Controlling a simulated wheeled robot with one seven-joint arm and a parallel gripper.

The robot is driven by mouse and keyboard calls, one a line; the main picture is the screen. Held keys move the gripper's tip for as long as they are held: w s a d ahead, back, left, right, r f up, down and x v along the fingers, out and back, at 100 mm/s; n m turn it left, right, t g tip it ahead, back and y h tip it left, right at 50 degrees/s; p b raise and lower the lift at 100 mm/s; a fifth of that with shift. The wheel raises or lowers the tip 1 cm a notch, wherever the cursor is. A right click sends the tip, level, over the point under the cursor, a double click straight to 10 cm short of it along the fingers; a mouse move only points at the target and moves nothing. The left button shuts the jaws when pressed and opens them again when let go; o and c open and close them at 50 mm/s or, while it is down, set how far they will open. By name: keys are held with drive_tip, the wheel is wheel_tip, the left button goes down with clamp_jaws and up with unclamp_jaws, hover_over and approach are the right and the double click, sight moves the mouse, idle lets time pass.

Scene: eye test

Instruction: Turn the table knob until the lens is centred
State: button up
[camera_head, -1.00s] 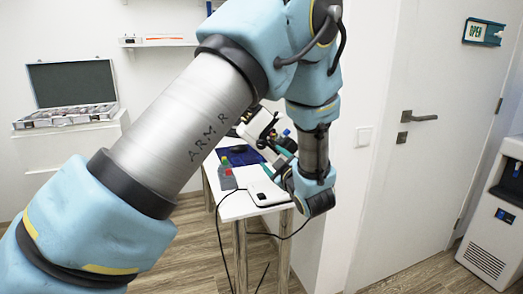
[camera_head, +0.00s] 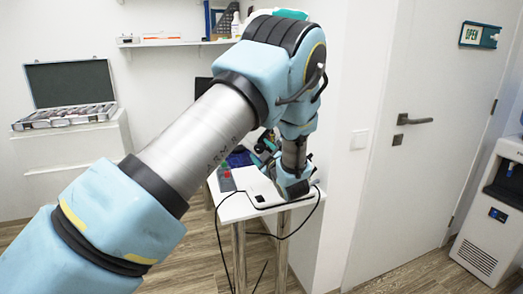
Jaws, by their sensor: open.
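A small white table (camera_head: 233,212) stands against the wall in the middle of the head view. A flat white unit (camera_head: 257,190) lies on it, with a dark cable hanging down. My gripper (camera_head: 266,158) shows only in small part, at the left of my wrist above the table. It is open, and I see nothing between its fingers. My own arm covers most of the instrument at the back of the table. I cannot make out the knob or the lens.
A white cabinet with an open case (camera_head: 72,85) is at the left. A door (camera_head: 425,150) and a water dispenser (camera_head: 492,215) are at the right. The floor in front is clear.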

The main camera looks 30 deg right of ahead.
clamp_jaws()
idle(0.6)
